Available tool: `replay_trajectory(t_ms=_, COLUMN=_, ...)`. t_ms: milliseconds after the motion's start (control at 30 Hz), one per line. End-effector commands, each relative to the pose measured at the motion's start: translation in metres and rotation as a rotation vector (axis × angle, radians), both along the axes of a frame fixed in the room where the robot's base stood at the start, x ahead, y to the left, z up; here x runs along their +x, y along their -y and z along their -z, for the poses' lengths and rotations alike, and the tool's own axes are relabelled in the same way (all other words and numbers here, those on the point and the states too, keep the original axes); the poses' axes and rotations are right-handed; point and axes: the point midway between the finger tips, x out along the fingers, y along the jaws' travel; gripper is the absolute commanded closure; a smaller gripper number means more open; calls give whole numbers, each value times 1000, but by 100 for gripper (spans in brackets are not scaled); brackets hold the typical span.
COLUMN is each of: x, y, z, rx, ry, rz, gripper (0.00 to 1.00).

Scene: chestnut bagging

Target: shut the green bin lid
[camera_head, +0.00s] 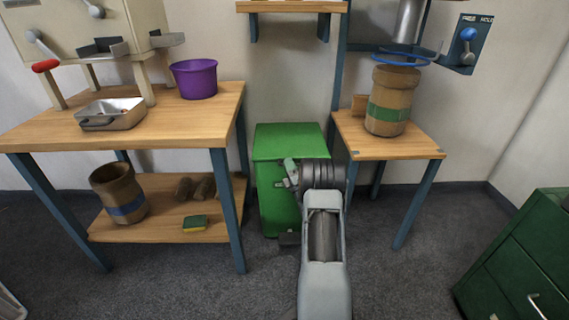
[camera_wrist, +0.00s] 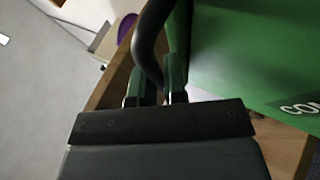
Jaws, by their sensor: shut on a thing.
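The green bin (camera_head: 271,195) stands on the floor between the two tables. Its green lid (camera_head: 290,138) shows as a flat panel at the top in the head view; I cannot tell whether it lies fully down. My gripper (camera_head: 287,173) is at the bin's front, just below the lid edge, and my arm hides the bin's right part. In the wrist view, my gripper (camera_wrist: 158,80) is shut on a dark curved handle (camera_wrist: 149,40). Beside it is a green panel (camera_wrist: 260,50) with partly cut-off white lettering.
A wooden table (camera_head: 180,125) with a purple bucket (camera_head: 194,79) and a metal tray (camera_head: 110,114) stands left. A smaller table (camera_head: 400,148) with a green-banded sack (camera_head: 388,102) stands right. A green drawer cabinet (camera_head: 520,265) is at lower right. Carpet between is clear.

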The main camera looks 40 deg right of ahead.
Motion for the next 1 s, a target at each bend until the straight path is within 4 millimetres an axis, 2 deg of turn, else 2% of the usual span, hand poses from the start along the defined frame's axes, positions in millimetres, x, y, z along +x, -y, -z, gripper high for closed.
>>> replay_trajectory(t_ms=33, x=0, y=0, z=7, rx=11, ry=-13, rz=-2, gripper=100)
replay_trajectory(t_ms=267, x=-1, y=0, z=8, rx=14, ry=-18, rz=-1, gripper=100)
replay_trajectory(t_ms=300, x=-1, y=0, z=9, rx=14, ry=-17, rz=0, gripper=85)
replay_trajectory(t_ms=367, x=-1, y=0, z=9, rx=15, ry=-18, rz=-1, gripper=79)
replay_trajectory(t_ms=767, x=-3, y=-1, z=10, rx=14, ry=-19, rz=3, gripper=78)
replay_trajectory(t_ms=867, x=-12, y=-1, z=14, rx=14, ry=-20, rz=4, gripper=78)
replay_trajectory(t_ms=1000, x=-34, y=-5, z=24, rx=14, ry=-19, rz=4, gripper=78)
